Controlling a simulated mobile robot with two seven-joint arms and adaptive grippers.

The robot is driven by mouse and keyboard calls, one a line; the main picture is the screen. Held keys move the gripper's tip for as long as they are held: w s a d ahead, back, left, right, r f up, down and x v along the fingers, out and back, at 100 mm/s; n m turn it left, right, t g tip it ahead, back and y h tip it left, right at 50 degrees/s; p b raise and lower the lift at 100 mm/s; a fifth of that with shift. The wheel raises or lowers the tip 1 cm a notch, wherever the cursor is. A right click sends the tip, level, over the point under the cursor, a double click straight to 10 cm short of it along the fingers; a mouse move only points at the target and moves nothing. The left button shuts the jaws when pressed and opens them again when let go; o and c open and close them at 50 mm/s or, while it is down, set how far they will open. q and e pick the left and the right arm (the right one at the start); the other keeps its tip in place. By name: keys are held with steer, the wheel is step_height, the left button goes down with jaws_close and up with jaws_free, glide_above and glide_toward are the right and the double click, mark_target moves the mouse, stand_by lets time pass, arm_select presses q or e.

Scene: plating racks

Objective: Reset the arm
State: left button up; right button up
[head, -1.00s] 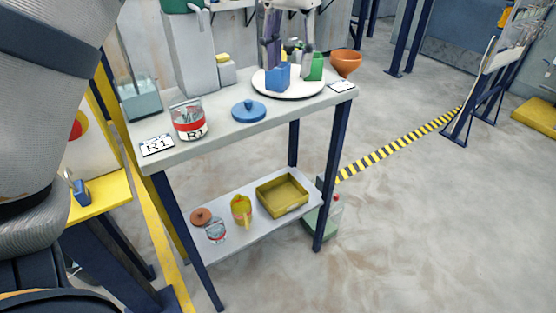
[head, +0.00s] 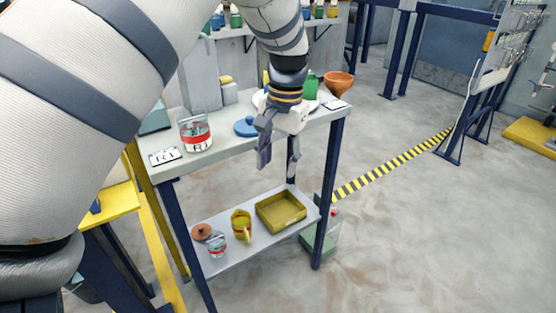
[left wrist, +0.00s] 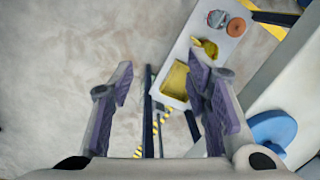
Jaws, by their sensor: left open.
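My left arm comes in from the left in the head view and reaches across the upper part of the picture. My left gripper (head: 278,164) hangs fingers down in front of the near edge of the rack's top shelf (head: 222,150). Its two fingers are apart, with nothing between them. The left wrist view shows the same purple-padded fingers (left wrist: 160,90) spread wide, with floor and the lower shelf beyond them. The gripper partly hides the white turntable on the top shelf. My right gripper is not in view.
The top shelf holds a jar with a red band (head: 195,134), a blue lid (head: 245,127), a green container (head: 309,86) and an orange funnel (head: 339,83). The lower shelf holds a yellow tray (head: 281,212), a yellow jug (head: 241,226) and a glass jar (head: 216,244).

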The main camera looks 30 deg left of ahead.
arm_select(q)
steer(key=s+d+f, duration=0.1)
steer(key=s+f, duration=0.6)
steer(key=f, duration=0.3)
steer(key=s+f, duration=0.7)
steer(key=f, duration=0.3)
steer(key=s+d+f, duration=0.2)
steer(key=s+d, duration=0.1)
steer(key=s, duration=0.8)
steer(key=s+d+f+g+h, duration=0.1)
steer(key=s+d+f, duration=0.2)
steer(key=s, duration=0.9)
steer(key=shift+s+d+m, duration=0.15)
steer(key=shift+s+m, duration=0.1)
steer(key=shift+m, duration=0.05)
steer(key=shift+f, duration=0.1)
